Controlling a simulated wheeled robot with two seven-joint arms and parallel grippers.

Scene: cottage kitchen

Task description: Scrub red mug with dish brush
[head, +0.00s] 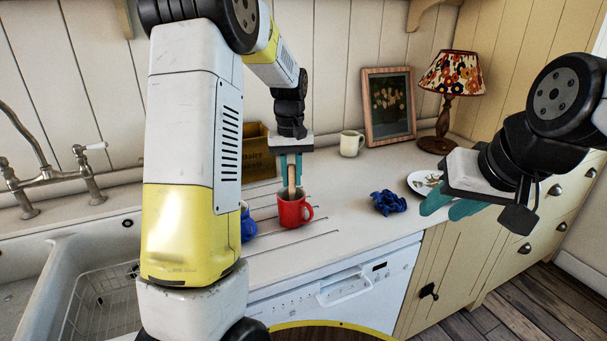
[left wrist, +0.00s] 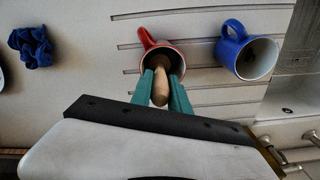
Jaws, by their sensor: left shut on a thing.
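The red mug (head: 294,212) stands upright on the grooved drainer part of the counter. My left gripper (head: 290,165) is above it, pointing down, shut on the wooden handle of the dish brush (head: 291,183). The brush's lower end is hidden inside the mug. In the left wrist view the brush handle (left wrist: 160,86) sits between the teal fingers, with the red mug (left wrist: 152,46) behind it. My right gripper (head: 445,200) hangs at the right, over the counter's front edge; its teal fingers look apart, but the gap is hard to judge.
A blue mug (left wrist: 246,52) stands beside the red mug, partly behind my left arm in the head view. A crumpled blue cloth (head: 388,202), plate (head: 423,182), cream mug (head: 351,143), picture frame (head: 389,106) and lamp (head: 452,85) occupy the counter. The sink (head: 45,262) is at left.

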